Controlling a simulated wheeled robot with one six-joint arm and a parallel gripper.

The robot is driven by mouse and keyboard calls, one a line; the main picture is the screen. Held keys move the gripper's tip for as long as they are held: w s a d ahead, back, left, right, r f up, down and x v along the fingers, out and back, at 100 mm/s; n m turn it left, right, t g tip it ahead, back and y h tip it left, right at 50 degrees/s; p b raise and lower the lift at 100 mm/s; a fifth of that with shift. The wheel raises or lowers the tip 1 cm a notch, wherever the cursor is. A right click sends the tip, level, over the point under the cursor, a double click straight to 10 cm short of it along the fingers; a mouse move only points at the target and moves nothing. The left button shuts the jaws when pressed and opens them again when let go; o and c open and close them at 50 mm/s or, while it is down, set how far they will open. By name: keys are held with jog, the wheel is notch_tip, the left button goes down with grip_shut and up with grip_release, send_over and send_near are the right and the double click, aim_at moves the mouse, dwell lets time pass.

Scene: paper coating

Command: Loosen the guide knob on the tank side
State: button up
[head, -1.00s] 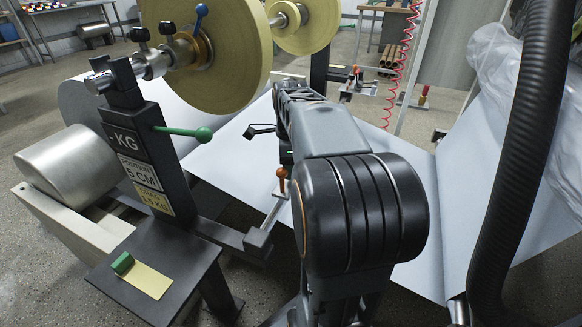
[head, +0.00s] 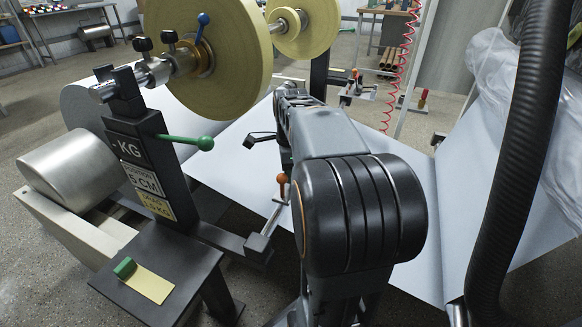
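An orange knob (head: 282,180) stands upright on a small slide block on a metal bar, just left of my arm, in the head view. A second, smaller red-orange knob (head: 355,73) stands on a similar slide farther back, right of my arm. I cannot tell which of them is on the tank side. My arm reaches away over the white paper web (head: 232,150), and its own links hide its far end.
A black post (head: 150,160) with a green-knobbed lever (head: 204,143) stands at left, below a yellow roll (head: 225,60). A black shelf (head: 190,262) holds a yellow note. A thick black hose (head: 510,160) runs down the right. A red coiled cord hangs behind.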

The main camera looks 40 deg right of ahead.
jog(key=n+p, duration=0.3)
jog(key=shift+r+n, duration=0.25)
jog(key=shift+n, duration=0.05)
jog(key=n+p, duration=0.3)
jog(key=shift+n, duration=0.3)
jog(key=n+p, duration=0.3)
jog(key=n, duration=0.1)
jog(key=shift+f+p, duration=0.1)
jog(key=shift+p, duration=0.25)
jog(key=shift+f+n+p, duration=0.1)
jog(key=shift+n+p, duration=0.9)
jog(key=shift+n, duration=0.9)
jog(key=o, duration=0.6)
jog(key=shift+o, duration=0.2)
notch_tip(320, 180, up, 14)
jog(key=p, duration=0.4)
jog(key=shift+f, duration=0.15)
